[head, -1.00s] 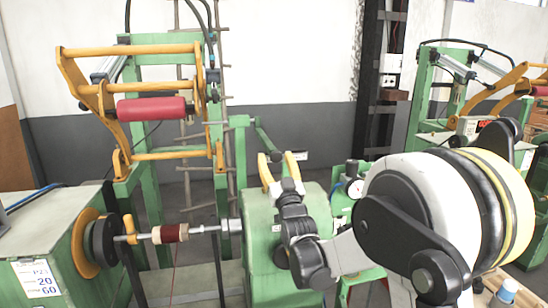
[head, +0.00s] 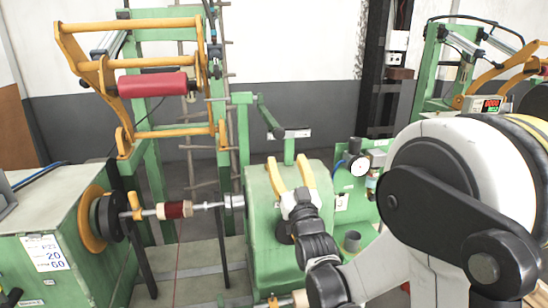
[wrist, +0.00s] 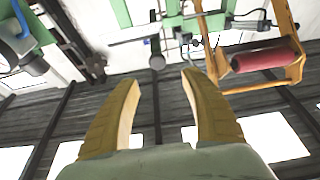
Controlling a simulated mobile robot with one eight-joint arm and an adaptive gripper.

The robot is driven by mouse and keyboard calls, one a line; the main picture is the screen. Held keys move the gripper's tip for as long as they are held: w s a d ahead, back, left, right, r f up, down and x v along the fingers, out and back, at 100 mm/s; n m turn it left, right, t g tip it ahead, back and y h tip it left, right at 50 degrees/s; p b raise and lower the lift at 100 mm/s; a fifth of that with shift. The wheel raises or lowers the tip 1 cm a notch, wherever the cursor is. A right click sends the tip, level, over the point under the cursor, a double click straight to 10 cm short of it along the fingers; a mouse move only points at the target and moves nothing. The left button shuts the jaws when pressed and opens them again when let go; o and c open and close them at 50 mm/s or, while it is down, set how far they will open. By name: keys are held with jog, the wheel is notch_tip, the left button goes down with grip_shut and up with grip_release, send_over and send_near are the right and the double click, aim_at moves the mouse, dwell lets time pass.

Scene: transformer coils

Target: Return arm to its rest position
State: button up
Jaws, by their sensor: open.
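My gripper (head: 291,172) is in the middle of the head view, in front of the green machine housing (head: 262,222). Its two yellow fingers point up, stand apart and hold nothing. In the wrist view my gripper (wrist: 160,85) shows its fingers spread, with only background between them. A dark red coil (head: 178,209) sits on the horizontal shaft (head: 207,206) to the left of my gripper, clear of it.
A yellow frame with a red roller (head: 152,84) stands at the back left; the roller also shows in the wrist view (wrist: 265,60). A pressure gauge (head: 360,166) stands right of my gripper. A second green machine (head: 428,80) is at the far right.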

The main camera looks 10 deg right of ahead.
jog(key=s+f+g+b, duration=0.3)
jog(key=s+f+g, duration=0.4)
jog(key=s, duration=0.8)
jog(key=s+f+g+b, duration=0.4)
jog(key=s+f+g, duration=0.4)
jog(key=s+f, duration=0.6)
jog(key=shift+s+f, duration=0.2)
jog(key=shift+s, duration=0.8)
